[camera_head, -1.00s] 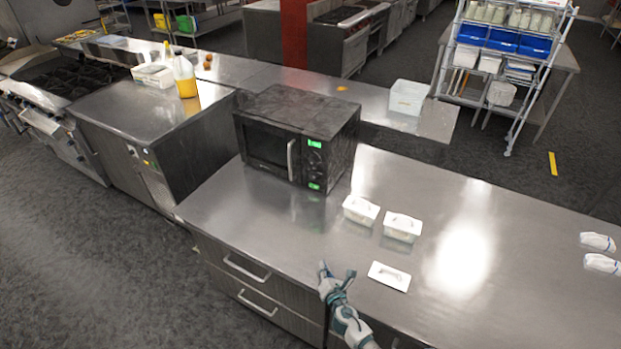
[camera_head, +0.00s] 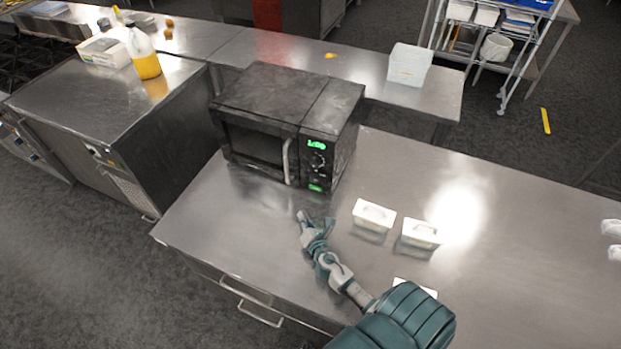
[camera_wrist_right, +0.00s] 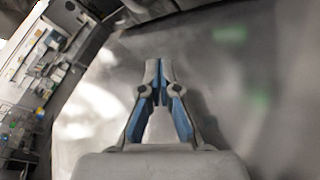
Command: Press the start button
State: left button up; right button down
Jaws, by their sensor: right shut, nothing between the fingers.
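A black microwave (camera_head: 265,135) stands on the steel counter, its door shut. Its control panel at the right of the front has a lit green display (camera_head: 317,144), a round knob and a green-lit button (camera_head: 316,187) at the bottom, which I take for the start button. My right gripper (camera_head: 303,216) is over the counter in front of the microwave, below and apart from the panel. In the right wrist view its blue-padded fingers (camera_wrist_right: 159,70) are shut with nothing between them; blurred green glows show on the steel. My left gripper is out of view.
Two white lidded containers (camera_head: 373,215) (camera_head: 421,234) stand right of my right gripper. A white lid (camera_head: 428,291) is partly hidden behind my arm. A yellow-filled bottle (camera_head: 145,55) stands on the unit at left.

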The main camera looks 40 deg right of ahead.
aim_at(313, 203)
jog(key=shift+w+a, duration=0.15)
jog(key=shift+w, duration=0.1)
jog(key=shift+a+r, duration=0.15)
jog(key=shift+r, duration=0.1)
jog(key=shift+s+r, duration=0.1)
jog(key=shift+s, duration=0.1)
jog(key=shift+w+d, duration=0.2)
jog(key=shift+d, duration=0.3)
jog(key=w+d, duration=0.1)
jog(key=d, duration=0.2)
jog(key=w+d, duration=0.1)
jog(key=d, duration=0.1)
jog(key=shift+w+f, duration=0.2)
jog(key=shift+w, duration=0.1)
jog(key=shift+w+d+b, duration=0.15)
jog(key=shift+w+d, duration=0.15)
jog(key=shift+d, duration=0.2)
jog(key=shift+w+d+b, duration=0.15)
jog(key=shift+w+d, duration=0.15)
jog(key=shift+d, duration=0.2)
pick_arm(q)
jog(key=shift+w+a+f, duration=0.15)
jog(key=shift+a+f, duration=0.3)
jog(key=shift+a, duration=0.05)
pick_arm(e)
jog(key=shift+d, duration=0.15)
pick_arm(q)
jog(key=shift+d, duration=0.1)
pick_arm(e)
jog(key=shift+d, duration=0.15)
